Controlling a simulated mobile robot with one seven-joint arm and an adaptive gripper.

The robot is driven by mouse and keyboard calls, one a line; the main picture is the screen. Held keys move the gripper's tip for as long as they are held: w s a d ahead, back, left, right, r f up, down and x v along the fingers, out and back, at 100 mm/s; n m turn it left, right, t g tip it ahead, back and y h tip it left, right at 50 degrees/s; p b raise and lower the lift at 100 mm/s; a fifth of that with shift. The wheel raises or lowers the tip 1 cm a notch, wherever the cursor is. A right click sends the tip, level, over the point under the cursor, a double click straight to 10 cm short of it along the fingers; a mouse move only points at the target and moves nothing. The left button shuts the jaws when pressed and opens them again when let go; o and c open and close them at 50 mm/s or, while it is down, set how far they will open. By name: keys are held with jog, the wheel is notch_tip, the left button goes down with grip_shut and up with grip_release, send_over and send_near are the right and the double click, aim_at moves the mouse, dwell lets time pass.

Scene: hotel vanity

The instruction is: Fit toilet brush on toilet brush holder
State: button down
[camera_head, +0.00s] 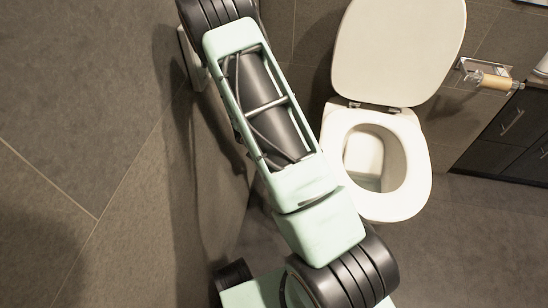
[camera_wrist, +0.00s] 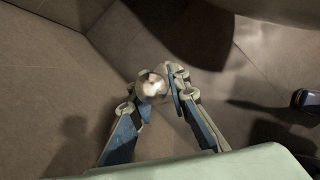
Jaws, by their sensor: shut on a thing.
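My gripper (camera_wrist: 158,90) shows in the wrist view with its two fingers closed around a round, shiny metal piece (camera_wrist: 152,87). This looks like the end of the toilet brush's handle, seen nearly end-on. The rest of the brush is hidden below it. The brush holder cannot be made out in either view. In the head view my arm crosses the middle of the picture, and the gripper and brush are not visible there.
A white toilet (camera_head: 405,190) with its lid up stands right of my arm. A paper roll holder (camera_head: 487,78) is on the back wall, beside a dark cabinet (camera_head: 510,130). A pale piece (camera_head: 190,58) shows by the left wall, partly hidden.

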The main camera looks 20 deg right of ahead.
jog(key=shift+s+f, duration=0.1)
jog(key=shift+f, duration=0.15)
jog(key=c, duration=1.8)
grip_release()
jog(key=shift+o, duration=0.2)
jog(key=shift+a+r, duration=0.1)
jog(key=shift+r, duration=0.05)
jog(key=v, duration=1.1)
jog(key=shift+r, duration=0.35)
jog(key=shift+a, duration=0.1)
